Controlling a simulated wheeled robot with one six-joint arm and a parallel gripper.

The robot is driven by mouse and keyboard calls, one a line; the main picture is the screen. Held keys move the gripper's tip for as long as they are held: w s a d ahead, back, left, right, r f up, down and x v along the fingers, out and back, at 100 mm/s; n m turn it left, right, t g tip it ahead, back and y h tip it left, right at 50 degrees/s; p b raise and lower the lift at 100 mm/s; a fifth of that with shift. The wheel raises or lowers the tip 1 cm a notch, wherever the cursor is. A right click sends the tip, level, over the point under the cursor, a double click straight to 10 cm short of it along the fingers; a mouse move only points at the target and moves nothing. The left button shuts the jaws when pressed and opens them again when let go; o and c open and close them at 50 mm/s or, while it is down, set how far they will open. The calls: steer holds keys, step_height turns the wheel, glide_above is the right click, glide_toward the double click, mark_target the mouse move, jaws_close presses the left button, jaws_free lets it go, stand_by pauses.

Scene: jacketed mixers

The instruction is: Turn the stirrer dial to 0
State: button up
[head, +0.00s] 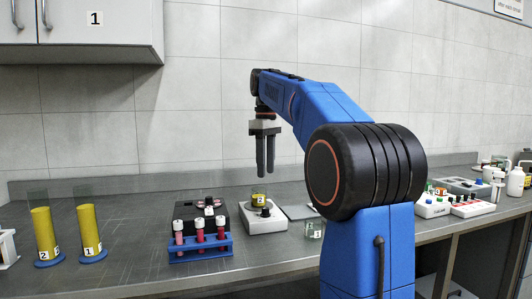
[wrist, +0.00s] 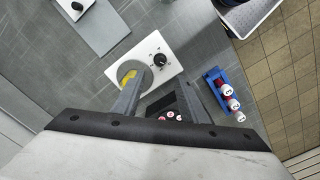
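A white stirrer (head: 279,222) stands on the bench with a small vessel of yellow liquid labelled 2 (head: 259,198) on its round plate. Its black stirrer dial (head: 265,212) is on the top face beside the plate. The dial also shows in the wrist view (wrist: 160,59), with small marks around it too fine to read. My gripper (head: 265,174) hangs pointing down above the stirrer, well clear of it. In the wrist view my gripper's two fingers (wrist: 166,76) are apart with nothing between them, and the left finger partly covers the plate.
A blue rack of red-filled tubes (head: 202,247) stands left of the stirrer, before a black device (head: 196,210). Two yellow cylinders (head: 91,233) stand farther left. A wall cabinet (head: 80,48) hangs upper left.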

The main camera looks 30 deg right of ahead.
steer(key=shift+r, duration=2.25)
steer(key=s+a+f+m+t, duration=0.1)
steer(key=s+a+f, duration=0.4)
steer(key=s+f, duration=0.5)
steer(key=s+a+f+m+t, duration=0.2)
steer(key=s+a+f, duration=0.3)
steer(key=s+f, duration=0.5)
steer(key=s+a+f+m+t, duration=0.1)
steer(key=s+a+f+m, duration=0.2)
steer(key=s+a+f, duration=0.3)
steer(key=s+f, duration=0.4)
steer(key=f, duration=0.6)
steer(key=shift+s+t, duration=0.15)
steer(key=shift+t, duration=0.25)
